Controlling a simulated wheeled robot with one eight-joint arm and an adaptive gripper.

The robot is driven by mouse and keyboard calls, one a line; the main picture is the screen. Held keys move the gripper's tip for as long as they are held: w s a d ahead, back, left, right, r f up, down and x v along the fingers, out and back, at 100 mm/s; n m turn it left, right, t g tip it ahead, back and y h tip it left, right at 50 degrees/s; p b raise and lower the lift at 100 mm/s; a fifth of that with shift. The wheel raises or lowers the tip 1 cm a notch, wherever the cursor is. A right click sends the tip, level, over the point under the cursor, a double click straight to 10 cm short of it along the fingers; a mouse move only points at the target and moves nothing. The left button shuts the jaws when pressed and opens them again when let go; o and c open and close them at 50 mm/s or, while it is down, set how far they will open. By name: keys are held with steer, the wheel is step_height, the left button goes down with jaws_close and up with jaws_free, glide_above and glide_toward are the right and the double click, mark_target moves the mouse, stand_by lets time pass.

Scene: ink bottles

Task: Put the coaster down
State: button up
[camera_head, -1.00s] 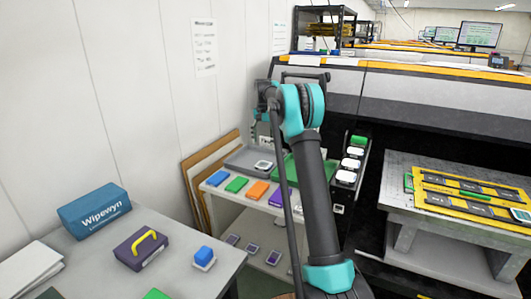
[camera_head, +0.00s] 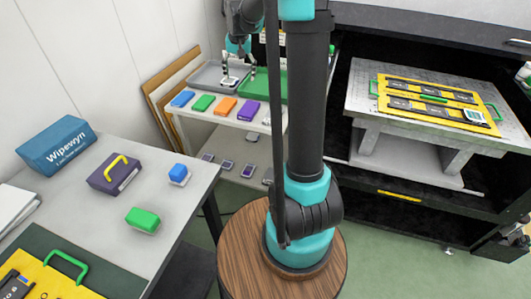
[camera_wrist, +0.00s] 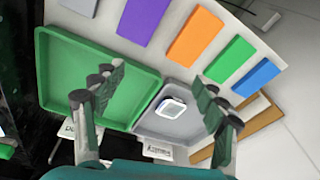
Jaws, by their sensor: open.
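A small white square piece, which looks like the coaster (camera_wrist: 172,107), lies in the grey tray (camera_wrist: 150,124) in the wrist view. In the head view the coaster (camera_head: 230,81) shows in the grey tray (camera_head: 203,76) at the back of the shelf. My gripper (camera_wrist: 158,80) is open, with one finger over the green tray side and the other over the grey tray side. Nothing is between the fingers. In the head view my gripper (camera_head: 239,68) hangs above the trays, its fingers apart. My arm hides part of the green tray.
The green tray (camera_wrist: 62,75) adjoins the grey one and looks empty. Blue (camera_head: 182,98), green (camera_head: 203,102), orange (camera_head: 224,107) and purple (camera_head: 248,110) blocks line the shelf front. Wooden boards (camera_head: 158,95) lean on the wall at left. A yellow plate (camera_head: 412,82) lies on the right-hand stand.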

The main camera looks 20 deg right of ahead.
steer(key=s+f+n, duration=0.1)
steer(key=s+f, duration=0.3)
steer(key=s, duration=0.6)
steer(key=s+f+n+t, duration=0.1)
steer(key=s+f, duration=0.3)
steer(key=s, duration=0.6)
steer(key=s+f+n+t, duration=0.1)
steer(key=s+f, duration=0.4)
steer(key=s, duration=0.6)
steer(key=shift+d+n, duration=0.3)
steer(key=shift+n, duration=0.1)
steer(key=shift+r, duration=0.1)
steer(key=shift+c, duration=0.4)
